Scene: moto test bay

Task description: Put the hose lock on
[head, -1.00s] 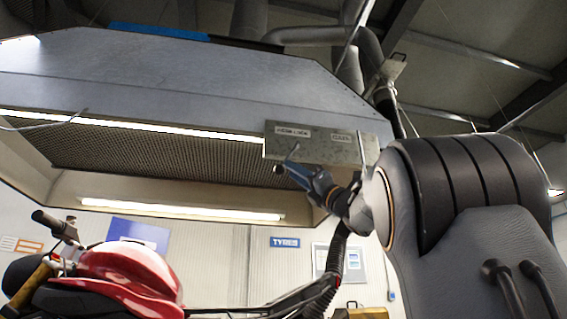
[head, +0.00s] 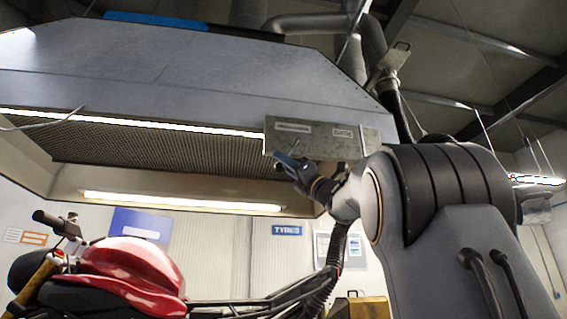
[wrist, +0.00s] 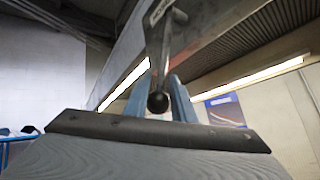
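A grey metal panel (head: 345,142) with two small labels, too blurred to read surely, hangs at the hood's lower right edge in the head view. A thin metal lever (head: 296,149) shows in front of it, above my gripper (head: 284,161). In the wrist view this lever (wrist: 160,50) comes down to a round black knob (wrist: 158,102). The blue fingers of my gripper (wrist: 159,92) stand on either side of the knob, with little or no gap seen. Whether they press on it cannot be told. In the head view the knob cannot be made out clearly at the fingers.
The large extraction hood (head: 160,75) fills the space above, with lit tubes below. A red motorcycle (head: 130,272) stands at lower left. A black hose (head: 335,250) hangs below my arm. The wall behind has a TYRES sign (head: 286,230) and a blue poster (head: 142,224).

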